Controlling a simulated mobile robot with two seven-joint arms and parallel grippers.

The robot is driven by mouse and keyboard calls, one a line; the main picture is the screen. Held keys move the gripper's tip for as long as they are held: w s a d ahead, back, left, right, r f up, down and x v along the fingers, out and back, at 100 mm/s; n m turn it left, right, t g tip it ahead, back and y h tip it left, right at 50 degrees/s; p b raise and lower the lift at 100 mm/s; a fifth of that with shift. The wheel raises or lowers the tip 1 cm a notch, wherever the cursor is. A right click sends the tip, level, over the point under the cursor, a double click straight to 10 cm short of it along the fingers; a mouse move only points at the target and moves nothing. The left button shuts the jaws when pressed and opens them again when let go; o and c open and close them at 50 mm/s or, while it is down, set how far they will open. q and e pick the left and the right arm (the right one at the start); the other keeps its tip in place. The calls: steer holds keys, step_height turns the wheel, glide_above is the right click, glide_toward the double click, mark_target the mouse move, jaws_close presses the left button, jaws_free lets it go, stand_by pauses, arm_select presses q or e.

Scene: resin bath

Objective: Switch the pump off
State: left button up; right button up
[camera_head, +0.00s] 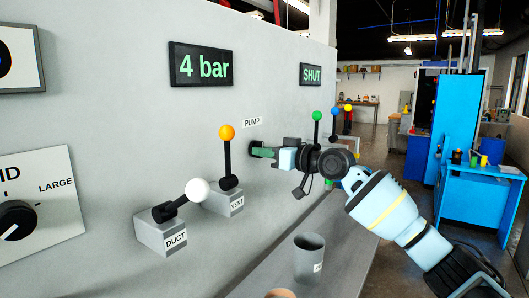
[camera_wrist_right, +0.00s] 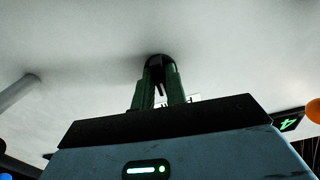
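The PUMP label (camera_head: 252,122) is on the grey panel. A small dark pump switch (camera_head: 253,147) sits below it, mostly hidden by my right gripper (camera_head: 264,152). My right gripper reaches the panel from the right. In the right wrist view its two green fingers (camera_wrist_right: 158,82) lie on either side of the black switch (camera_wrist_right: 158,63) and seem to touch it. Which way the switch is set cannot be seen. My left gripper is not in view.
Left of the pump are the orange-knobbed VENT lever (camera_head: 227,150), upright, and the white-knobbed DUCT lever (camera_head: 185,200), tilted right. Green (camera_head: 317,125), blue and yellow levers stand beyond my arm. Displays read "4 bar" (camera_head: 201,65) and "SHUT" (camera_head: 311,75). A grey cup (camera_head: 309,260) stands below.

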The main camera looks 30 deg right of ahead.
jaws_close()
steer(key=shift+n, duration=0.8)
steer(key=o, duration=0.6)
jaws_free()
steer(key=shift+d, duration=0.1)
